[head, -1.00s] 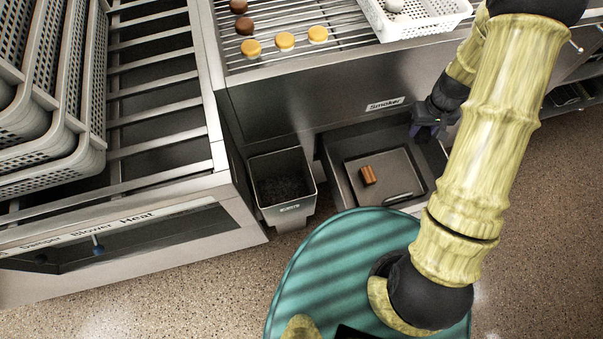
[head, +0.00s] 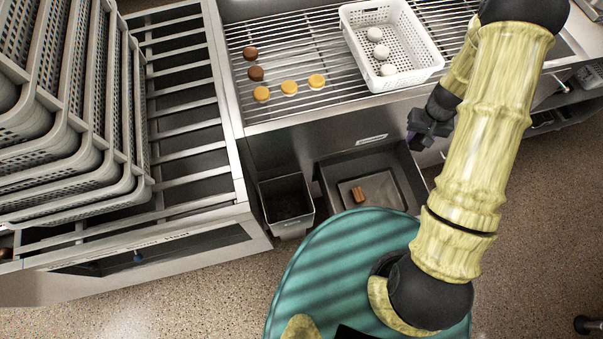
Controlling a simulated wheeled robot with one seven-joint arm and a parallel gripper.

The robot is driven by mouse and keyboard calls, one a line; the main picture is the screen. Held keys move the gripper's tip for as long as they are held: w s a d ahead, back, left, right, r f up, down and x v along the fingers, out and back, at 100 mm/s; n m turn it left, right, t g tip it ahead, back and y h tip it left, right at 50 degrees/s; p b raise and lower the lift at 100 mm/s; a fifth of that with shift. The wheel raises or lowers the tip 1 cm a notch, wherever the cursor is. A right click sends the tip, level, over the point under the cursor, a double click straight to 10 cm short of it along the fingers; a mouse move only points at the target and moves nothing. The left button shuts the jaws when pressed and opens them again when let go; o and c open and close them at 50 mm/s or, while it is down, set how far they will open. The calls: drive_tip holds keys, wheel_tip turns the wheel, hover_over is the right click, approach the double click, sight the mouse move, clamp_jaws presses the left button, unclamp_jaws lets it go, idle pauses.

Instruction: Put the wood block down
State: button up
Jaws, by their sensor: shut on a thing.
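A small brown wood block (head: 357,194) lies on the grey tray (head: 395,190) inside the open drawer (head: 333,189) below the smoker. It may be more than one piece lying together. My gripper (head: 416,139) is dark and small in the head view, above and to the right of the drawer, near its right side. It is apart from the block on the tray. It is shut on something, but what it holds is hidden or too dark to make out.
A dark bin (head: 287,203) stands left of the drawer. The grill rack (head: 330,50) above holds brown and yellow round pieces and a white perforated basket (head: 418,70) with white pieces. Stacked perforated baskets (head: 75,130) stand at the left on a slatted surface.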

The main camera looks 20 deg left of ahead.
sight(420, 138)
wheel_tip(420, 138, up, 11)
drive_tip(key=m+p, duration=0.1)
drive_tip(key=p, duration=1.1)
drive_tip(key=shift+m, duration=0.4)
drive_tip(key=shift+s+d+f, duration=0.1)
